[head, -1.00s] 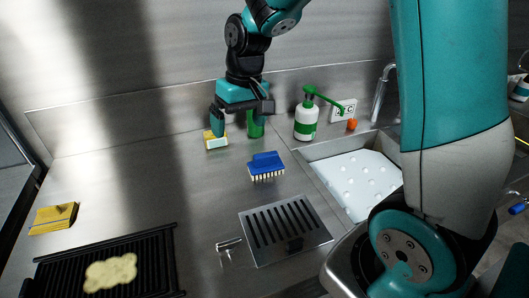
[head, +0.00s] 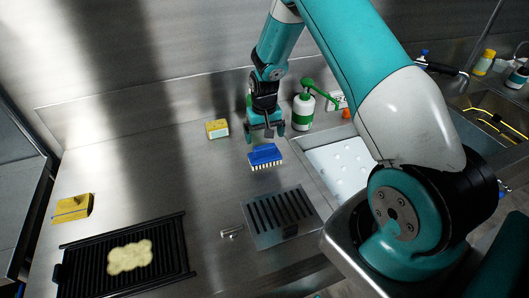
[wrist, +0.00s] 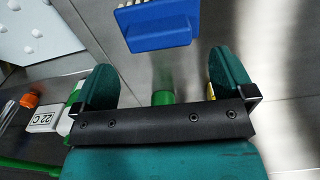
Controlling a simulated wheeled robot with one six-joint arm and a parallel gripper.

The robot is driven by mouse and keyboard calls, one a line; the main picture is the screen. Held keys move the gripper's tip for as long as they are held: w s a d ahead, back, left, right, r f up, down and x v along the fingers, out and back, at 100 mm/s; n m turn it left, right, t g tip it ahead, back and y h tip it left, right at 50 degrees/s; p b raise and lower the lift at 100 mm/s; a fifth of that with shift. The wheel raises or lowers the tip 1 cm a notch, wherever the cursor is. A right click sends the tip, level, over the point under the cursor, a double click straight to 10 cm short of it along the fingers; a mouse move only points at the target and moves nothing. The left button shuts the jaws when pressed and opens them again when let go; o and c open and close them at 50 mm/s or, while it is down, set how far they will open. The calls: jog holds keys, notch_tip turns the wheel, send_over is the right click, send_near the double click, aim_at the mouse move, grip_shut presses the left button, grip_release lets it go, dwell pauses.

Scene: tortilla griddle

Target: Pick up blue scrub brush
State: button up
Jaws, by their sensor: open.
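The blue scrub brush (head: 265,154) lies on the steel counter with its pale bristles toward the front. In the wrist view the brush (wrist: 160,27) is at the top centre, beyond the fingertips and apart from them. My gripper (head: 265,132) is open and empty, just behind the brush in the head view. In the wrist view my gripper (wrist: 165,75) shows its two teal fingers spread apart, with bare counter between them and the brush.
A yellow sponge (head: 217,129) lies to the left. A slotted drain plate (head: 283,217) and a black griddle (head: 170,255) are in front.

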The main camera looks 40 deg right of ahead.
aim_at(265, 146)
jog(key=shift+s+f+p, duration=0.1)
jog(key=shift+f+p, duration=1.65)
jog(key=shift+f, duration=1.55)
jog(key=c, duration=1)
jog(key=shift+o, duration=0.2)
jog(key=shift+r, duration=0.1)
notch_tip(265, 146, up, 20)
jog(key=b, duration=0.6)
jog(key=o, duration=0.3)
jog(key=c, duration=0.3)
